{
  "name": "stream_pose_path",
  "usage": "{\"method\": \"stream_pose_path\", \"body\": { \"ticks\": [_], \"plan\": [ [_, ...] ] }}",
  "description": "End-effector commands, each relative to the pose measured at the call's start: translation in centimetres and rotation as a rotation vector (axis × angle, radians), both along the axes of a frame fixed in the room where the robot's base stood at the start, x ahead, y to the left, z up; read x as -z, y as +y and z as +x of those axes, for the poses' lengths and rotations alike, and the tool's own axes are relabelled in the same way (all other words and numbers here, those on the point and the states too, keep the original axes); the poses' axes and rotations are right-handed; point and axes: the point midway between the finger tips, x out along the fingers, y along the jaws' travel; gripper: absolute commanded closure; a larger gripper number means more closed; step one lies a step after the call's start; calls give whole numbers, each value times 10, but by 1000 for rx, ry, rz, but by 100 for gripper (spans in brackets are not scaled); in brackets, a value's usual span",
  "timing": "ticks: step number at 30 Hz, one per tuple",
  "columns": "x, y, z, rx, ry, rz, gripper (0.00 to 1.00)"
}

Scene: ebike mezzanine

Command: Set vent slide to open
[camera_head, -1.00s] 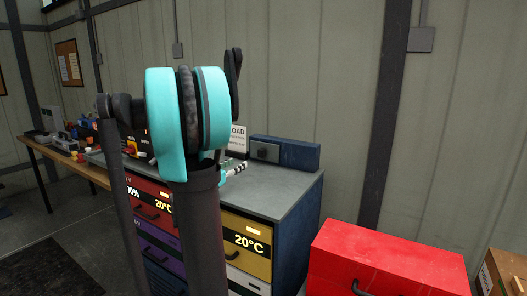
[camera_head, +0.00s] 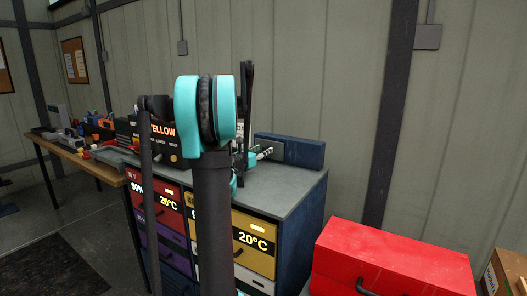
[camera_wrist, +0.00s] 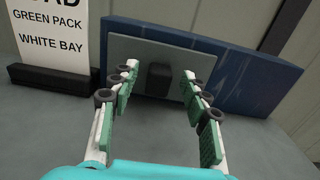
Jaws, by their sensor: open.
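A long blue block (camera_head: 306,153) lies at the back of the cabinet top. A grey plate with a dark knob (camera_wrist: 159,76) is on its front, in the wrist view; this looks like the vent slide, though no label is visible. The plate (camera_wrist: 128,49) sits toward the left part of the block, which also shows in the wrist view (camera_wrist: 240,80). My gripper (camera_wrist: 160,72) is open, its fingers on either side of the knob in the picture. I cannot tell whether they touch it. In the head view my gripper (camera_head: 263,153) is small and partly hidden by my arm.
A sign reading "GREEN PACK WHITE BAY" (camera_wrist: 50,35) stands left of the block. The cabinet (camera_head: 290,188) has coloured drawers marked 20°C. A red box (camera_head: 400,255) stands at right. A wooden bench (camera_head: 75,160) with clutter is at left. The wall is close behind.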

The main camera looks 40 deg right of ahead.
Motion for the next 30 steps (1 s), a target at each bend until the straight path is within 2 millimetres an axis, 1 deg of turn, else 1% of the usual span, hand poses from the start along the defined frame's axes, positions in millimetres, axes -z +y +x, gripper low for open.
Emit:
{"method": "stream_pose_path", "body": {
  "ticks": [1, 5, 13, 14, 24, 25, 30],
  "plan": [
    [0, -5, 1, 1, 0, 0, 53],
    [0, -11, 3, 0, 0, 0, 53],
    [0, -12, 3, -1, 0, 0, 53],
    [0, -12, 3, -1, 0, 0, 55],
    [0, -12, 3, -1, 0, 0, 97],
    [0, -12, 3, -1, 0, 0, 100],
    [0, -11, 3, -1, 0, 0, 100]
  ]
}}
